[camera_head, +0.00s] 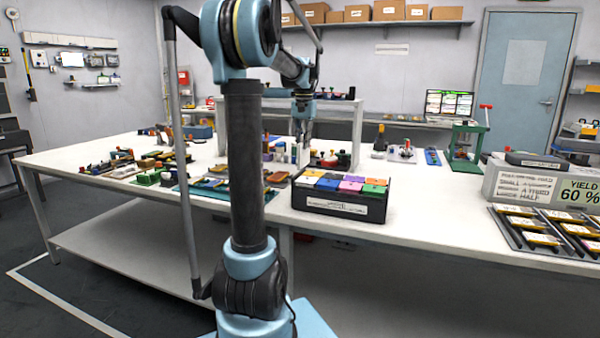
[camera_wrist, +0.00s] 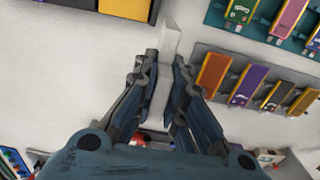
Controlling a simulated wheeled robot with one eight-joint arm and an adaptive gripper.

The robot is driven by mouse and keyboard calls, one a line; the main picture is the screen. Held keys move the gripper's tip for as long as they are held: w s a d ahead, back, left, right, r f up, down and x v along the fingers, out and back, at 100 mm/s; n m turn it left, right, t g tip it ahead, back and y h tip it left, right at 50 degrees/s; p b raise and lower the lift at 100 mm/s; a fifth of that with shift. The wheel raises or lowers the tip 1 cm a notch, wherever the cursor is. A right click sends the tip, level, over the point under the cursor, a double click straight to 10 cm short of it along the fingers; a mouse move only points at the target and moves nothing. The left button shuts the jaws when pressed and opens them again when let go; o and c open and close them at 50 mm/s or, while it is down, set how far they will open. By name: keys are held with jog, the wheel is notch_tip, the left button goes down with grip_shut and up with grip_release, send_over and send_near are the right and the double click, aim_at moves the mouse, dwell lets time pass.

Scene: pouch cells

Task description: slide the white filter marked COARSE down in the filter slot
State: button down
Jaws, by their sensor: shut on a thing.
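My gripper (camera_wrist: 166,68) is shut on a pale white block-like piece (camera_wrist: 171,42), which sticks out beyond the fingertips in the wrist view. No COARSE mark can be read on it, so I cannot confirm that it is the white filter. In the wrist view the piece is above white table surface. I cannot make out the filter slot in either view.
A dark box with coloured blocks (camera_head: 338,206) stands at the table's front edge. Coloured parts stand in a grey rack (camera_wrist: 217,100) and a teal rack (camera_wrist: 215,13) on the right of the wrist view. A white raised shelf (camera_head: 343,106) stands behind. White table (camera_head: 430,215) is bare right of the box.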

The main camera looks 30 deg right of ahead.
aim_at(303, 166)
notch_tip(303, 166, down, 11)
jog(key=shift+r, duration=0.2)
dwell(0.3)
jog(key=c, duration=1.7)
grip_release()
jog(key=shift+o, duration=0.2)
